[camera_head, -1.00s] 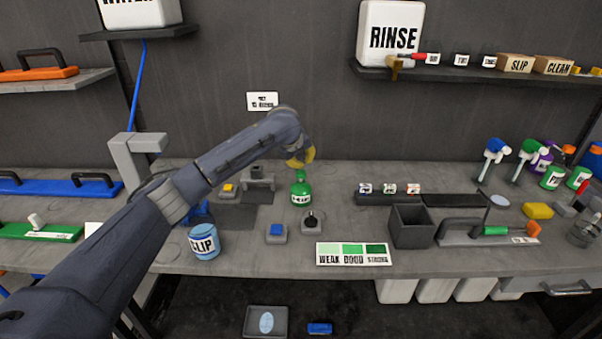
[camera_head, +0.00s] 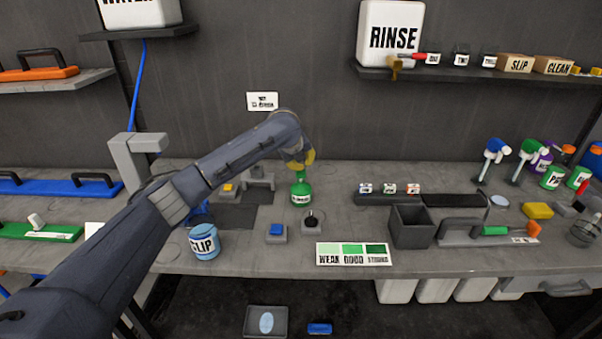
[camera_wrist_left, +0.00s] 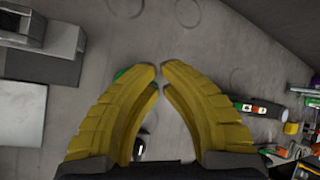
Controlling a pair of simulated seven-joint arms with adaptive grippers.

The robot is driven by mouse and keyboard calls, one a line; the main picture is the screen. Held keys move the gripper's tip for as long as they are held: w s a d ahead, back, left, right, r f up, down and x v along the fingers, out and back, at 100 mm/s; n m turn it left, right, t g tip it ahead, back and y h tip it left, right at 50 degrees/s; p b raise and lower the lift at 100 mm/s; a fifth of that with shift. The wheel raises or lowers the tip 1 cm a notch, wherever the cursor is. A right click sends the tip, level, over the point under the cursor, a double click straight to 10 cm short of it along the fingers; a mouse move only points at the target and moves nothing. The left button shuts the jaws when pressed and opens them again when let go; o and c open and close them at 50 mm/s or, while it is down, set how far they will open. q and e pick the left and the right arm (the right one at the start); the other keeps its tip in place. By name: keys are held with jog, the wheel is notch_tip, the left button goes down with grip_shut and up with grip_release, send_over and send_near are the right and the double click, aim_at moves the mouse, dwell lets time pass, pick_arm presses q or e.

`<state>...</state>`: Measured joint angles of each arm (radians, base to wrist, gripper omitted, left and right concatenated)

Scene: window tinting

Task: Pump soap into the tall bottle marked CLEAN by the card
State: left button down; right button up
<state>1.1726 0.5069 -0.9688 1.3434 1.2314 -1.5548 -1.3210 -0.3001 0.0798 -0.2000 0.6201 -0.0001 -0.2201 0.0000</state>
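A green bottle (camera_head: 301,192) with a green top and a white label too small to read stands mid-bench. My left gripper (camera_head: 301,163) is just above its top. In the left wrist view, the yellow fingertips of my left gripper (camera_wrist_left: 160,67) nearly meet, with nothing seen between them; a bit of green (camera_wrist_left: 122,73) shows behind the left finger. Contact with the bottle cannot be told. The strength card (camera_head: 354,254), reading WEAK, GOOD, STRONG, lies at the bench front. I cannot pick out a tall bottle with a readable CLEAN label. My right gripper is out of view.
A blue SLIP tub (camera_head: 204,243), a blue-button block (camera_head: 276,233) and a dark-knobbed block (camera_head: 312,222) stand near the green bottle. A grey open bin (camera_head: 412,228) is right of them. Spray bottles (camera_head: 494,160) stand at the right. A CLEAN box (camera_head: 554,66) sits on the shelf.

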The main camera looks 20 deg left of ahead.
pick_arm(q)
jog(key=shift+f, duration=1.1)
dwell(1.3)
jog(key=shift+r, duration=1.45)
jog(key=shift+r, duration=0.15)
jog(key=shift+r, duration=2.4)
jog(key=shift+w, duration=0.1)
